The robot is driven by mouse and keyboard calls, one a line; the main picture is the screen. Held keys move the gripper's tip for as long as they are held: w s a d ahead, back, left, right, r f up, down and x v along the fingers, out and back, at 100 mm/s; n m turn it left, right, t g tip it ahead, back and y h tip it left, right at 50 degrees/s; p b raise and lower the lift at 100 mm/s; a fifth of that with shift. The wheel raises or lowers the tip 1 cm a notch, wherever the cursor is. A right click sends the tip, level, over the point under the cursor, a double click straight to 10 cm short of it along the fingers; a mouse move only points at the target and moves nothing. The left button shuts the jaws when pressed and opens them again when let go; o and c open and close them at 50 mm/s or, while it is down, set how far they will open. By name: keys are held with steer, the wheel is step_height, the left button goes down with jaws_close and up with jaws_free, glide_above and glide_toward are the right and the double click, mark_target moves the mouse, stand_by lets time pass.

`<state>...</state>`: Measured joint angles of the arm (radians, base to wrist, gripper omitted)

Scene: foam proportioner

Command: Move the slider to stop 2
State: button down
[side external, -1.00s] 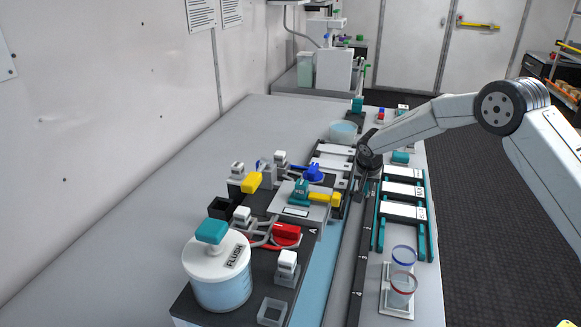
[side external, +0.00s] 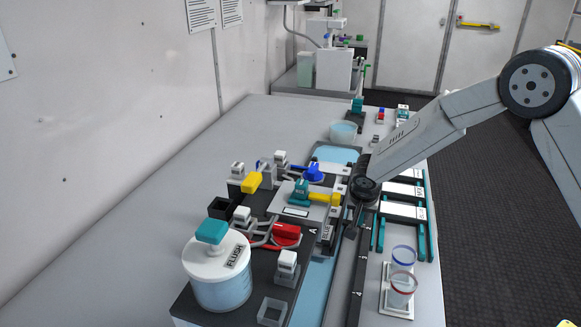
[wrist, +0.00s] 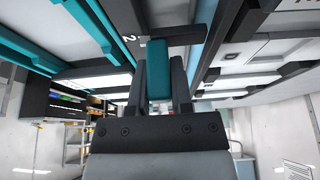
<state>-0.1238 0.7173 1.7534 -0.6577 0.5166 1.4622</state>
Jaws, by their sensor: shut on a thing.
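In the wrist view, my gripper (wrist: 158,60) is shut on the teal handle of the slider (wrist: 158,72), with one dark finger on each side. A dark crosspiece lies just beyond the handle. The white number 2 (wrist: 126,38) on the dark rail shows close to the left of the handle. In the side view, my gripper (side external: 350,228) is low over the dark numbered rail (side external: 360,262), and the handle is hidden behind my wrist and fingers. I cannot tell whether the slider lines up exactly with the mark.
A blue channel (side external: 318,277) runs left of the rail. Left of it stand the valve block with a red handle (side external: 286,233), a yellow handle and a blue handle (side external: 313,172), and the FLUSH jar (side external: 218,272). White-and-teal racks (side external: 403,211) and two cups (side external: 402,275) stand on the right.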

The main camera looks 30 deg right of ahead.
steer(key=c, duration=0.5)
jaws_free()
steer(key=shift+v, duration=3.95)
steer(key=shift+s+d+f+n+g+y, duration=0.1)
steer(key=shift+s+d+n+y, duration=0.45)
steer(key=shift+s+n, duration=1.95)
steer(key=shift+s+d+f+n+g+y, duration=0.1)
steer(key=shift+s+d+n+y, duration=0.4)
steer(key=shift+s, duration=3.9)
steer(key=shift+s+d+f+n+g+y, duration=0.1)
steer(key=shift+s+d+n+y, duration=0.45)
steer(key=shift+s+n, duration=1.95)
